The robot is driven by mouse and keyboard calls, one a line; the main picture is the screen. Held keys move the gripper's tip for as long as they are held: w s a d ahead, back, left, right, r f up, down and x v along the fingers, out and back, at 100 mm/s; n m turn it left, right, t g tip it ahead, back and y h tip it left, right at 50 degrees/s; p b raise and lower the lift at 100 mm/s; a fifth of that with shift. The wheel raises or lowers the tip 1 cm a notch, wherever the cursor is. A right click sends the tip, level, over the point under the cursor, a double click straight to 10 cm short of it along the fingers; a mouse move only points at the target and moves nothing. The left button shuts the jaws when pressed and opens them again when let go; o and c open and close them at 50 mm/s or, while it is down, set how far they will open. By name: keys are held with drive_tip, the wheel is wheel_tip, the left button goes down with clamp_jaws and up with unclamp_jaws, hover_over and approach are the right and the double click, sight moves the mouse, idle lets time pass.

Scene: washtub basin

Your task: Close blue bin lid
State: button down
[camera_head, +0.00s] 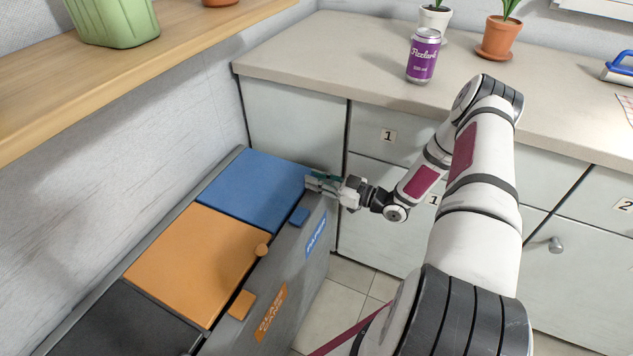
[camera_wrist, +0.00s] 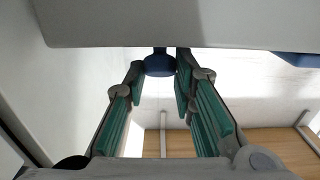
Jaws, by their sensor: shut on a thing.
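The blue bin lid (camera_head: 250,190) lies flat at the back end of a grey bin unit and looks about level with the orange lid beside it. My gripper (camera_head: 318,183) is at the lid's right edge, near its back corner. In the wrist view, the green-padded fingers of my gripper (camera_wrist: 161,70) are shut on a round blue knob (camera_wrist: 160,63), one finger on each side. The knob is hidden behind my fingers in the head view. A small blue tab (camera_head: 299,216) projects at the front of the blue bin.
The orange lid (camera_head: 190,265) and a dark lid (camera_head: 125,325) are also flat. A wooden shelf (camera_head: 130,65) with a green pot (camera_head: 113,20) hangs above left. A counter (camera_head: 330,60) with a purple can (camera_head: 423,57) stands behind. Cabinets (camera_head: 290,125) are close behind my gripper.

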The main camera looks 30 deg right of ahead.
drive_tip(key=shift+s+d+f, duration=0.1)
drive_tip(key=shift+s+f, duration=0.15)
drive_tip(key=shift+f, duration=0.6)
drive_tip(key=c, duration=1.4)
unclamp_jaws()
drive_tip(key=shift+o, duration=0.2)
drive_tip(key=shift+s, duration=0.1)
drive_tip(key=r+v, duration=0.1)
drive_tip(key=v, duration=1)
drive_tip(key=shift+d+r, duration=0.15)
drive_tip(key=shift+d, duration=0.15)
drive_tip(key=shift+s, duration=0.1)
